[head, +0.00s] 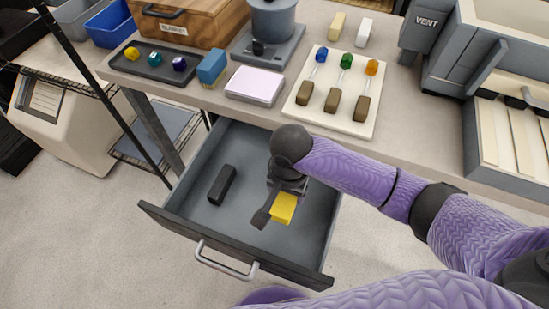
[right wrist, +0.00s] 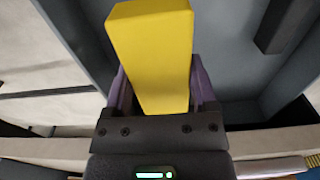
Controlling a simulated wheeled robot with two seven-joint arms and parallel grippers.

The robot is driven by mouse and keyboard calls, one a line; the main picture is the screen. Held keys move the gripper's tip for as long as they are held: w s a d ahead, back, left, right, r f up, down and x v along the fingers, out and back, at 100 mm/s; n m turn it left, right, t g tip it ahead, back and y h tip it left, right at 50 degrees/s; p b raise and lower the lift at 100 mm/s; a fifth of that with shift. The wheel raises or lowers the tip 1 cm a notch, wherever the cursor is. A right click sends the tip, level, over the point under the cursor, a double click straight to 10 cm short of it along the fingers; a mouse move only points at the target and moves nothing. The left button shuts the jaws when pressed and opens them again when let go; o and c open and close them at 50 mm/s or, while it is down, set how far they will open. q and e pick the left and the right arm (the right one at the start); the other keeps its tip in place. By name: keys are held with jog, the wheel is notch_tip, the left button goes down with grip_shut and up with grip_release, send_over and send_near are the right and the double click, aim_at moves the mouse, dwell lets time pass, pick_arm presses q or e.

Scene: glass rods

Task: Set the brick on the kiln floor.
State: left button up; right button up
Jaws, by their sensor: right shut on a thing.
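My right gripper (head: 273,208) is shut on a yellow brick (head: 284,208), over the right part of the open drawer (head: 160,215). In the right wrist view the yellow brick (right wrist: 150,50) stands up between the two fingers, which press its sides. I cannot tell whether the brick touches the drawer bottom. The kiln (head: 425,25), marked "VENT", is at the upper right with a cream-lined chamber (head: 510,12); its floor is only partly in frame. My left gripper does not show.
A dark bar (head: 222,185) lies in the drawer's left part. The bench above holds a white board (head: 302,122) with coloured glass pieces and brown blocks, a pink-topped block (head: 255,86), a blue block (head: 212,67) and a dark tray (head: 122,62). A slatted panel (head: 500,160) lies before the kiln.

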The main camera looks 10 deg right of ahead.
jog(key=shift+r, duration=0.35)
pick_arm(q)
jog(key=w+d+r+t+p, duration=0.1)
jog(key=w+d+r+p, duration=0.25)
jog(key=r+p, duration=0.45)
pick_arm(e)
notch_tip(320, 180, up, 7)
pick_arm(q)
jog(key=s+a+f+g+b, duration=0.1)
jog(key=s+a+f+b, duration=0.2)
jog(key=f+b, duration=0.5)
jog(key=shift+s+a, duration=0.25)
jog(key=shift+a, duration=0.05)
pick_arm(e)
jog(key=w+d+r+n, duration=0.1)
jog(key=d+r+n, duration=0.4)
jog(key=r, duration=0.5)
jog(key=shift+n, duration=0.9)
